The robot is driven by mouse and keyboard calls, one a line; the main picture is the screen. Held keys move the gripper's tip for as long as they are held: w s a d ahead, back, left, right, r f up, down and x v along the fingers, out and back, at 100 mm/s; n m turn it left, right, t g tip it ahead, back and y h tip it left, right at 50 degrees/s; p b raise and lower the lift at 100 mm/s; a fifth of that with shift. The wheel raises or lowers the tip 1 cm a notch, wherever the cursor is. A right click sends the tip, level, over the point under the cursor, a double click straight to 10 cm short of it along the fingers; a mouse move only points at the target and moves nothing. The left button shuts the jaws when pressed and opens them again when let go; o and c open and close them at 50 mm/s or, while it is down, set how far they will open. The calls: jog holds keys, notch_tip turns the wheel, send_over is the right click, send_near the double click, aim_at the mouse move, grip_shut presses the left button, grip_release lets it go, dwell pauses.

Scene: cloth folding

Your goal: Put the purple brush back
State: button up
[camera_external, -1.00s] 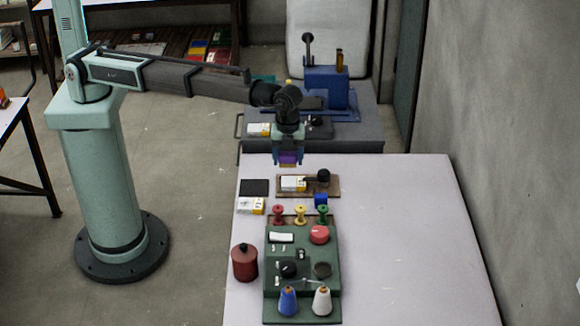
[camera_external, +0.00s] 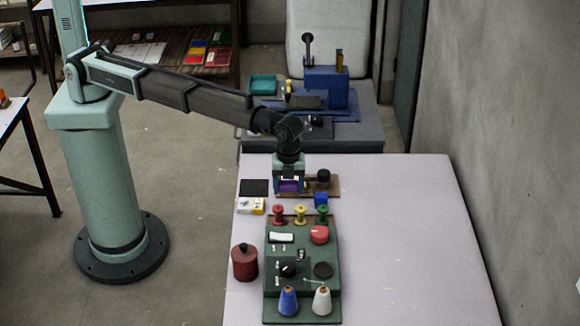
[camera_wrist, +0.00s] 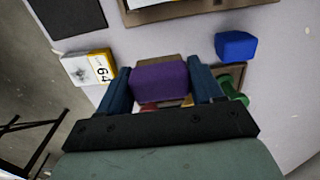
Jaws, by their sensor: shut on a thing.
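My gripper (camera_external: 290,188) is shut on the purple brush (camera_external: 291,186), which shows as a purple block with a brownish top. In the wrist view the brush (camera_wrist: 160,82) sits between the two blue fingers of my gripper (camera_wrist: 160,85). In the external view my gripper points down in front of a brown wooden tray (camera_external: 333,190) and hides much of it. A black round-ended thing (camera_external: 323,175) shows at that tray's right end. I cannot tell whether the brush touches anything below.
A black pad (camera_external: 254,187) and a white-yellow box (camera_external: 250,205) lie left of my gripper. A blue block (camera_external: 321,199) is to the right. Red, yellow and green spools (camera_external: 300,214) stand just nearer, at a green board (camera_external: 329,262). The table's right side (camera_external: 420,230) is clear.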

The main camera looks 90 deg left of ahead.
aim_at(289, 207)
jog(key=shift+f, duration=2.45)
jog(key=o, duration=0.9)
jog(key=shift+f, duration=0.1)
jog(key=shift+o, duration=0.2)
notch_tip(289, 207, up, 12)
jog(key=shift+r, duration=0.15)
jog(key=shift+a, duration=0.1)
